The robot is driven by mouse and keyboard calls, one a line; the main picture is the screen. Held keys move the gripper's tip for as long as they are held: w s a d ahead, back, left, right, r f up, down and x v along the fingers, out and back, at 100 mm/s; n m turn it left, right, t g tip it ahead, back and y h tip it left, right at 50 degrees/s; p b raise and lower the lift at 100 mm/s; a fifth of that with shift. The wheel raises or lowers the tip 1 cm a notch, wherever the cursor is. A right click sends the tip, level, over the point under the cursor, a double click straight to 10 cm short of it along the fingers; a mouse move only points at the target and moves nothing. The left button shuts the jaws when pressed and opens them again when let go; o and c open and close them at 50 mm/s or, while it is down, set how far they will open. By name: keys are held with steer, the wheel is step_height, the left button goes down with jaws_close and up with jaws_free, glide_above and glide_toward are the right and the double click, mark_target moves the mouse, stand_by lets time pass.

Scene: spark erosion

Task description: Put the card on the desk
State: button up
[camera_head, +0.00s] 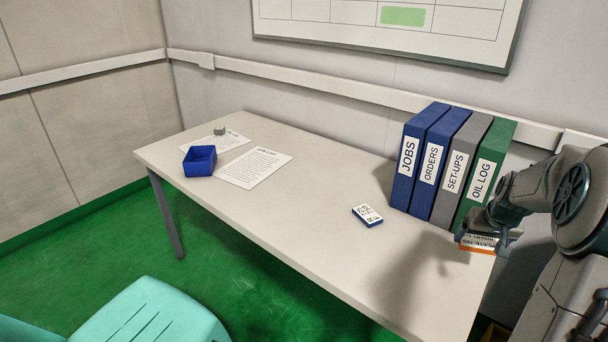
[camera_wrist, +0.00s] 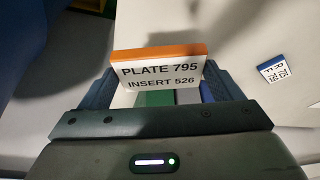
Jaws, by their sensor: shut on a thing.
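My gripper (camera_head: 486,238) is shut on a white card (camera_head: 478,247) with an orange edge, at the right end of the desk (camera_head: 290,205). In the wrist view the card (camera_wrist: 158,70) reads "PLATE 795 INSERT 526" and sits between the two fingers of my gripper (camera_wrist: 158,92). In the head view the card shows in front of the green binder's lower part, over the desk's right end. I cannot tell whether it touches the desktop. My gripper hides part of it.
A blue-edged white block (camera_head: 367,215) with print lies mid-desk; it also shows in the wrist view (camera_wrist: 274,68). Several binders (camera_head: 440,160) stand at the back right. A blue bin (camera_head: 199,161), papers (camera_head: 253,168) and a grey block (camera_head: 219,131) lie left. Desk centre is clear. A teal chair (camera_head: 150,315) stands in front.

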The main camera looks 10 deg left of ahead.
steer(key=shift+w+d+r, duration=0.1)
steer(key=shift+w+d, duration=0.1)
steer(key=shift+w, duration=0.1)
glide_above(422, 263)
steer(key=s, duration=0.2)
steer(key=f, duration=0.7)
steer(key=shift+w+a+b, duration=0.2)
steer(key=shift+w+b, duration=0.05)
steer(key=shift+b, duration=0.05)
steer(key=shift+f, duration=1.95)
steer(key=shift+f+b, duration=0.2)
steer(key=shift+b, duration=0.1)
steer(key=o, duration=0.8)
steer(key=shift+o, duration=0.2)
steer(key=shift+r, duration=0.1)
